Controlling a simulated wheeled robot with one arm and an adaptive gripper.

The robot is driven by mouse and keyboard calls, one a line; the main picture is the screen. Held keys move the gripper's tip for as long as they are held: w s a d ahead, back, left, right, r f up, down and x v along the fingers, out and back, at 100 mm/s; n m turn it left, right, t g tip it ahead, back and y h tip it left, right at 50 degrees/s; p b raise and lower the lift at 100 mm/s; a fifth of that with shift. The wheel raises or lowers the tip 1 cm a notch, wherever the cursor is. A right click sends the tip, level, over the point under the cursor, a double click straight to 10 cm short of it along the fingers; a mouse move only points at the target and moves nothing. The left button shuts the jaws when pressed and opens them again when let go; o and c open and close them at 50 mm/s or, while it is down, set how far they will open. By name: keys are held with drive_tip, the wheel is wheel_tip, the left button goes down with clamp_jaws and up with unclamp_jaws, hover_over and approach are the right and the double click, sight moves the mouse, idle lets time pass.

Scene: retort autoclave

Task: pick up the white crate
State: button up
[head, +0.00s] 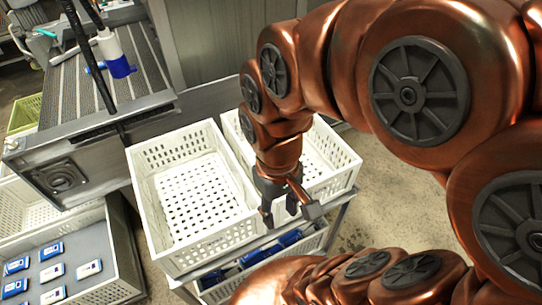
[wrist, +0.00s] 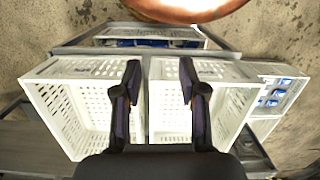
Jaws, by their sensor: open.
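Two empty white crates with perforated walls stand side by side on a metal cart. In the head view, the left white crate (head: 215,250) is in plain sight, and the right white crate (head: 338,183) is partly hidden behind my arm. My gripper (head: 290,214) is open and points down near the front of their adjoining walls. In the wrist view my gripper's fingers (wrist: 160,72) are spread on either side of those walls, between one crate (wrist: 50,112) and the other (wrist: 238,110). Nothing is held. Whether the fingers touch a wall is unclear.
A lower crate with blue items (head: 272,250) sits beneath on the cart. At left, a grey tray (head: 75,278) holds several blue-and-white packs. A metal conveyor (head: 90,85) stands behind at left. Open floor (head: 385,215) lies right of the cart.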

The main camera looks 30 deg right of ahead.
sight(323, 122)
drive_tip(key=w+d+f+t+y+b, duration=0.1)
drive_tip(key=w+d+f+t, duration=0.1)
drive_tip(key=w+d, duration=0.6)
drive_tip(key=w+d+f+t+b, duration=0.2)
drive_tip(key=w+d+f, duration=0.15)
drive_tip(key=w, duration=0.85)
drive_tip(key=w+d+f, duration=0.2)
drive_tip(key=d, duration=0.6)
drive_tip(key=w+d+f+t+h+b, duration=0.1)
drive_tip(key=w+d+f, duration=0.1)
drive_tip(key=d, duration=0.6)
drive_tip(key=w+d+f+t+b, duration=0.1)
drive_tip(key=w+d+f, duration=0.1)
drive_tip(key=d, duration=0.6)
drive_tip(key=shift+f+m, duration=0.4)
drive_tip(key=shift+f, duration=0.05)
drive_tip(key=shift+d+f, duration=0.15)
drive_tip(key=shift+f, duration=0.1)
drive_tip(key=p+x, duration=0.2)
drive_tip(key=x, duration=0.5)
drive_tip(key=shift+d, duration=0.15)
drive_tip(key=shift+w+f, duration=0.1)
drive_tip(key=shift+c, duration=0.3)
clamp_jaws()
